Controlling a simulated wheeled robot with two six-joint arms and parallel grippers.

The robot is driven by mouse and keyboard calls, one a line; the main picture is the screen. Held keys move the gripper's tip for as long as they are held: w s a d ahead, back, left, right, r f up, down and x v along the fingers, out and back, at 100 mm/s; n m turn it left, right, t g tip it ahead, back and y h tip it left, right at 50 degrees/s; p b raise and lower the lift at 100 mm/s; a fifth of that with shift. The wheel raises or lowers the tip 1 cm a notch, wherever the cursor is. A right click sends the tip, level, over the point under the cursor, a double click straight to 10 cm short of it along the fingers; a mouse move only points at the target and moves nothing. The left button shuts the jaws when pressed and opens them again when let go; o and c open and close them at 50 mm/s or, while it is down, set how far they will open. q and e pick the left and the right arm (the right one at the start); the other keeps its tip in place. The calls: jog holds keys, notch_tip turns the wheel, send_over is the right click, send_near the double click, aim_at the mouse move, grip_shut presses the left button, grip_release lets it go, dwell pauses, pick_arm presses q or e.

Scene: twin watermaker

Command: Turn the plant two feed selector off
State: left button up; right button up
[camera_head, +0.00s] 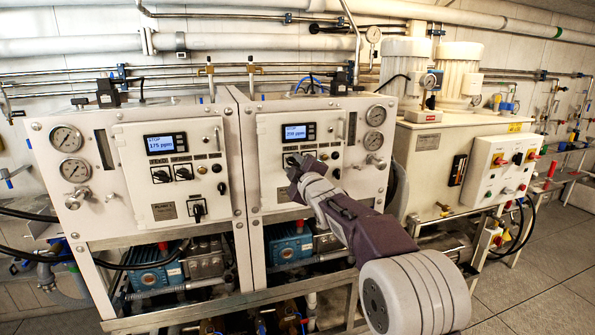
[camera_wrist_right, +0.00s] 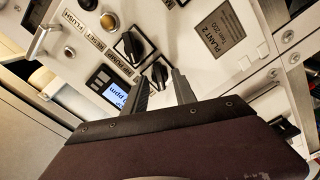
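The plant two panel (camera_head: 275,172) is the right-hand white cabinet front in the head view, with a lit display (camera_head: 298,132). My right gripper (camera_head: 293,165) is in front of its selector row and hides part of it. In the right wrist view my right gripper (camera_wrist_right: 161,75) is open. A black selector knob (camera_wrist_right: 159,72), apparently the feed selector, shows between the two fingertips; its label is hidden. I cannot tell whether the fingers touch it. A second black selector (camera_wrist_right: 130,48), labelled HP pump, is just beyond to the upper left. My left gripper is not in view.
Flush and reset buttons and a small display (camera_wrist_right: 108,88) are close to the fingers. A plant 2 nameplate (camera_wrist_right: 219,34) is to the right. The plant one panel (camera_head: 140,190) stands to the left in the head view; a separate control box (camera_head: 500,170) is at right.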

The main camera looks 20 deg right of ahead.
jog(key=s+b, duration=0.2)
jog(key=s, duration=0.6)
jog(key=shift+s+d, duration=0.15)
jog(key=shift+d, duration=0.05)
jog(key=shift+f, duration=0.1)
jog(key=s+a+f+m+g+p, duration=0.1)
jog(key=s+f+m+g+p, duration=0.25)
jog(key=s+f, duration=0.45)
jog(key=s+a+f+m+g+p, duration=0.1)
jog(key=s+f+m+g+p, duration=0.25)
jog(key=f, duration=0.85)
jog(key=s+f+m+g, duration=0.3)
jog(key=s+f+g, duration=0.2)
jog(key=s, duration=0.5)
jog(key=s+f+m+g, duration=0.3)
jog(key=s+f, duration=0.4)
jog(key=s, duration=0.3)
jog(key=shift+a+g+p, duration=0.2)
jog(key=shift+g+p, duration=0.1)
jog(key=shift+g, duration=0.6)
